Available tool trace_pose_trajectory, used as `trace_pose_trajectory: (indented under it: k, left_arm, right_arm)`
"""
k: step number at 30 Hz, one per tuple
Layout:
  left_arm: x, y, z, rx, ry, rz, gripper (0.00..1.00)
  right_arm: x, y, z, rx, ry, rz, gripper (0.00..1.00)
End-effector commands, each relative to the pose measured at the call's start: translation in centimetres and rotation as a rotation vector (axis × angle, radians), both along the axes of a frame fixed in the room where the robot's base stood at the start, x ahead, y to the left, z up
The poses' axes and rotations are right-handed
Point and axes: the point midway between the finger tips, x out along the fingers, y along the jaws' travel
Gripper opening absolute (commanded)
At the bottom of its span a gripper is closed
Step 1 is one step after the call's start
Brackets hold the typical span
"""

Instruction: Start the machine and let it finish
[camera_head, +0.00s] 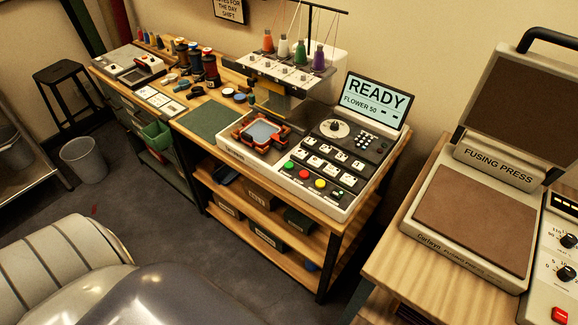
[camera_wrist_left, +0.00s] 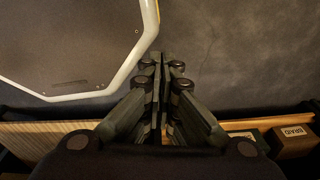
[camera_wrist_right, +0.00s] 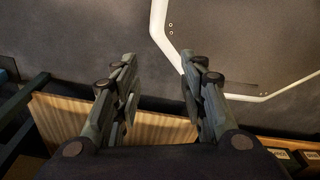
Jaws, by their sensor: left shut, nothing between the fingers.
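The embroidery machine (camera_head: 300,140) stands on a wooden bench in the head view. Its tilted screen (camera_head: 376,100) reads "READY" and "FLOWER 50". Its panel has a green button (camera_head: 288,166), a red button (camera_head: 304,174) and a yellow button (camera_head: 320,183) at the lower left, with a dial (camera_head: 334,128) above. An orange-red hoop (camera_head: 262,131) with blue-grey fabric sits below the needle head. My left gripper (camera_wrist_left: 157,57) is shut and empty in the left wrist view. My right gripper (camera_wrist_right: 160,72) is open and empty in the right wrist view. Neither gripper shows in the head view.
A fusing press (camera_head: 472,215) stands open on the right bench. Thread spools (camera_head: 208,65), a green mat (camera_head: 210,118) and small items lie left of the machine. A bin (camera_head: 84,160) and a stool stand at the left.

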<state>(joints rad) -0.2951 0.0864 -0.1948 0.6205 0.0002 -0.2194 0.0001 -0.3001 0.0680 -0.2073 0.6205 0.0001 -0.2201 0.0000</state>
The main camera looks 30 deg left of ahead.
Motion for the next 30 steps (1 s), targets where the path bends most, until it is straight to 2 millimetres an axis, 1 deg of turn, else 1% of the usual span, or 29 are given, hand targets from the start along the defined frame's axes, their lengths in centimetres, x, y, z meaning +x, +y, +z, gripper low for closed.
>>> trace_pose_trajectory:
  k: [2, 5, 8, 9, 11, 12, 14, 15, 17, 18, 20, 21, 23, 24, 25, 26, 27, 28, 30]
  left_arm:
    - [0.8, -0.1, 0.3, -0.003, -0.008, 0.003, 0.0]
    - [3.6, 0.4, 1.4, -0.002, -0.035, 0.02, 0.0]
    - [8.3, 1.0, 3.6, -0.006, -0.077, 0.047, 0.0]
    - [10.6, 1.2, 4.9, -0.011, -0.096, 0.058, 0.0]
    - [13.9, 1.5, 7.1, -0.021, -0.126, 0.076, 0.0]
    - [16.0, 1.4, 8.7, -0.032, -0.146, 0.086, 0.0]
    - [19.0, 1.3, 11.3, -0.049, -0.171, 0.096, 0.0]
    - [20.7, 1.1, 13.2, -0.062, -0.187, 0.101, 0.0]
    - [23.2, 0.5, 16.1, -0.084, -0.209, 0.104, 0.0]
    - [24.7, 0.2, 18.1, -0.1, -0.225, 0.103, 0.0]
    - [26.7, -0.5, 21.3, -0.126, -0.246, 0.1, 0.0]
    - [27.9, -1.1, 23.4, -0.143, -0.259, 0.094, 0.0]
    - [29.5, -1.8, 26.7, -0.171, -0.278, 0.082, 0.0]
    - [30.5, -2.3, 28.9, -0.19, -0.29, 0.074, 0.0]
    - [31.2, -2.6, 30.5, -0.206, -0.301, 0.067, 0.0]
    - [32.1, -2.9, 32.1, -0.222, -0.312, 0.06, 0.0]
    - [33.3, -3.1, 34.2, -0.246, -0.324, 0.054, 0.0]
    - [34.2, -3.1, 35.6, -0.265, -0.334, 0.05, 0.0]
    - [36.8, -2.6, 38.5, -0.312, -0.353, 0.06, 0.0]
  right_arm:
    - [0.1, 0.1, 0.1, 0.001, -0.001, 0.0, 0.45]
    - [0.1, -0.1, 0.5, -0.002, -0.001, 0.0, 0.45]
    - [0.1, -0.7, 1.0, -0.008, -0.002, -0.002, 0.45]
    - [0.1, -1.0, 1.3, -0.012, -0.002, -0.002, 0.45]
    - [0.1, -1.3, 1.7, -0.016, -0.001, -0.004, 0.45]
    - [0.1, -1.5, 1.9, -0.018, -0.002, -0.005, 0.45]
    - [0.1, -1.7, 2.2, -0.02, -0.002, -0.006, 0.45]
    - [0.1, -1.8, 2.5, -0.02, -0.003, -0.006, 0.45]
    - [0.1, -1.8, 2.8, -0.02, -0.003, -0.006, 0.45]
    - [0.1, -1.8, 3.0, -0.02, -0.003, -0.006, 0.45]
    - [0.1, -1.8, 3.4, -0.02, -0.003, -0.006, 0.45]
    - [0.1, -1.7, 3.6, -0.021, -0.002, -0.005, 0.45]
    - [0.1, -1.7, 3.9, -0.02, -0.001, -0.005, 0.45]
    - [0.1, -1.7, 4.1, -0.02, -0.001, -0.005, 0.45]
    - [0.1, -1.7, 4.3, -0.02, -0.001, -0.005, 0.45]
    - [0.1, -1.6, 4.4, -0.02, -0.001, -0.004, 0.45]
    - [0.1, -1.6, 4.6, -0.019, -0.001, -0.004, 0.45]
    - [0.1, -1.5, 4.7, -0.018, -0.001, -0.004, 0.45]
    - [0.1, -1.3, 4.9, -0.016, -0.001, -0.003, 0.45]
